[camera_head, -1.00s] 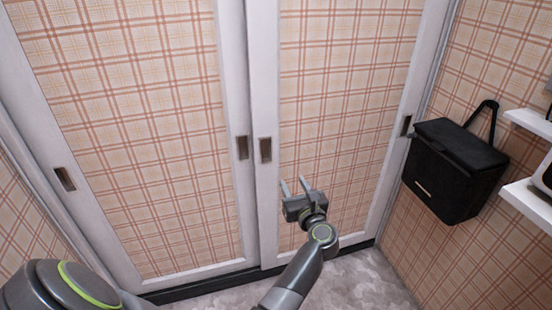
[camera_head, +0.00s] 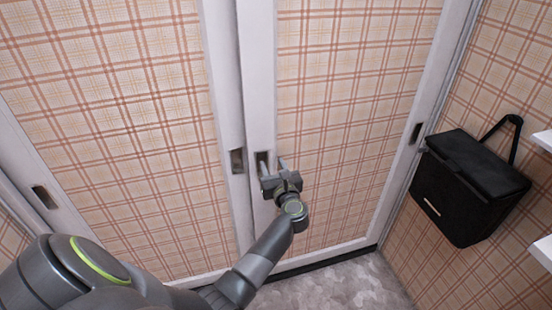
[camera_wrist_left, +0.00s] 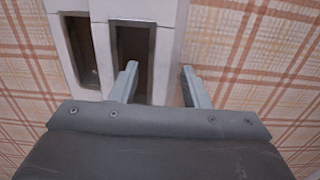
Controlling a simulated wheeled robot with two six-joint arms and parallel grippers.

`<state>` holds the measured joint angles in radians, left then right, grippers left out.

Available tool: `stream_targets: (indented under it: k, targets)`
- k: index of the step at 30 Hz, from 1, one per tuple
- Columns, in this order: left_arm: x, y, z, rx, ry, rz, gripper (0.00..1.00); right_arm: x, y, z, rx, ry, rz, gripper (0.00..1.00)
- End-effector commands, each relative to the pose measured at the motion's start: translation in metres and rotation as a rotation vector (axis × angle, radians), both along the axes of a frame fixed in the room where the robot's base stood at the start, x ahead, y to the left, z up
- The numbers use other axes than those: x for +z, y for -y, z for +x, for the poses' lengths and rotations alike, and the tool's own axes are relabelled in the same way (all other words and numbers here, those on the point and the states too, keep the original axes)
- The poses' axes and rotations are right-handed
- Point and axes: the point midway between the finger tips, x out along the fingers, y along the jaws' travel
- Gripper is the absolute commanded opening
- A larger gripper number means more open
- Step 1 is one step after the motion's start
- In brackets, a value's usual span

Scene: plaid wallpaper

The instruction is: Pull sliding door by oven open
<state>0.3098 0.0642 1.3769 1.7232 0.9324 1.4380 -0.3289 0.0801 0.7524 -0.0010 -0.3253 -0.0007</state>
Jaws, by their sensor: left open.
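Two plaid sliding doors in white frames meet near the middle of the head view, the left door (camera_head: 120,120) and the right door (camera_head: 345,110). The right door's left frame has a dark recessed handle (camera_head: 262,160); the left door's facing handle (camera_head: 237,160) is beside it. My left gripper (camera_head: 273,166) is open in front of the right door's left handle. In the left wrist view the left finger (camera_wrist_left: 124,80) overlaps that recess (camera_wrist_left: 134,45), and the right finger (camera_wrist_left: 194,88) is over the plaid panel. Contact cannot be told. My right gripper is out of view.
A black bag-like box (camera_head: 468,190) hangs on the right wall, with white shelves (camera_head: 543,140) beyond it. More recessed handles are at the left door's far edge (camera_head: 44,197) and the right door's far edge (camera_head: 415,133). Grey floor (camera_head: 345,285) is open below.

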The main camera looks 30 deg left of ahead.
Motion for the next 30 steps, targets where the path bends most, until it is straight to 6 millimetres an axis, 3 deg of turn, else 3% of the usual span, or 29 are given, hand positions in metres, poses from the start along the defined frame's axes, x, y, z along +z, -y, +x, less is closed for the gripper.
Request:
stream_targets:
  k: [10,20,30]
  targets:
    - [-0.0004,-0.0029,-0.0004,0.000,0.000,0.000,0.42,-0.0003,-0.0005,-0.0033,0.000,-0.005,0.000,0.36]
    - [-0.0003,-0.0026,-0.0003,0.000,0.000,0.000,0.00,-0.0002,-0.0002,-0.0036,0.000,-0.005,0.000,0.36]
    - [0.0001,-0.0046,-0.0026,0.001,-0.001,0.001,0.00,0.0014,0.0021,-0.0032,0.000,-0.004,-0.003,0.36]
